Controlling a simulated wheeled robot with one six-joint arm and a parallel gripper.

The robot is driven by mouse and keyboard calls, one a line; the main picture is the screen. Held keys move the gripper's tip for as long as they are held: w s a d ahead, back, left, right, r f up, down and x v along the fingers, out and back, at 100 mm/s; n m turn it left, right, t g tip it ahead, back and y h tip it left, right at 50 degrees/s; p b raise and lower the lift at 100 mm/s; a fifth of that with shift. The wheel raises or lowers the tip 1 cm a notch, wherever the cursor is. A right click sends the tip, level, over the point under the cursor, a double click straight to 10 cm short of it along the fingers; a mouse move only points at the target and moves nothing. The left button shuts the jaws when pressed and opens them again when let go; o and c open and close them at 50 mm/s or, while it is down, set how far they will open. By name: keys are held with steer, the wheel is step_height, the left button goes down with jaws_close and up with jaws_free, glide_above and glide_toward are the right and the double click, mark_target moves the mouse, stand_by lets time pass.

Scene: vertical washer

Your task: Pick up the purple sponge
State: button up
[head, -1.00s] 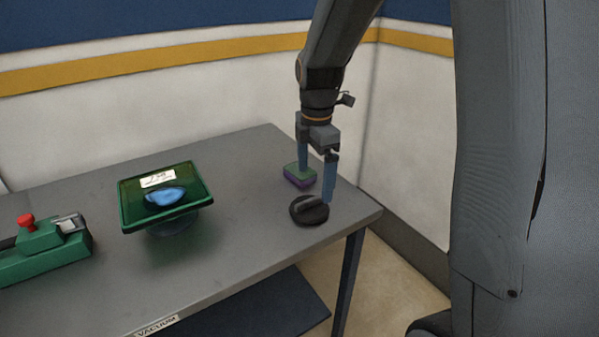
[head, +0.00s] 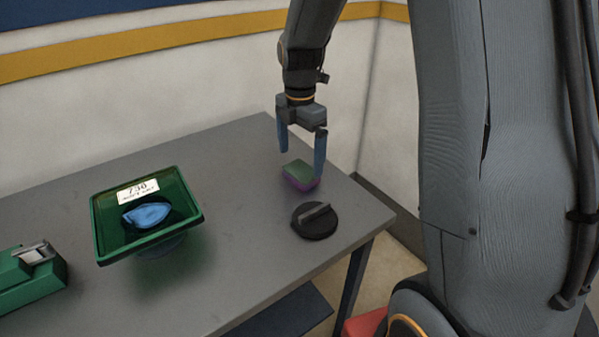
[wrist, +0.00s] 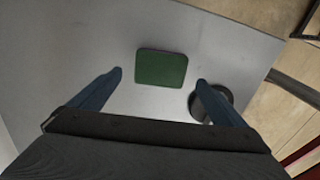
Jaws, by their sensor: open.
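The sponge (head: 299,175) lies on the grey table near its far right corner, with a purple lower part and a green top. In the wrist view only its green top (wrist: 161,68) shows, ahead of and between the fingertips. My gripper (head: 301,163) is open and empty, with its two blue fingers pointing down above the sponge. It also shows in the wrist view (wrist: 160,77), with the fingers apart and the sponge beyond them. The right finger appears close to the sponge in the head view; I cannot tell whether it touches.
A round black object with a raised bar (head: 315,220) sits just in front of the sponge, near the right finger in the wrist view (wrist: 212,103). A green tray (head: 105,243) holding a blue item (head: 147,214) stands left. A green device (head: 30,277) is at far left.

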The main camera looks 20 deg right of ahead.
mark_target(301, 170)
steer(key=f+p, duration=0.1)
steer(key=f, duration=0.3)
steer(key=shift+d+p, duration=0.2)
steer(key=shift+p, duration=0.15)
steer(key=shift+f, duration=0.6)
steer(key=c, duration=1.1)
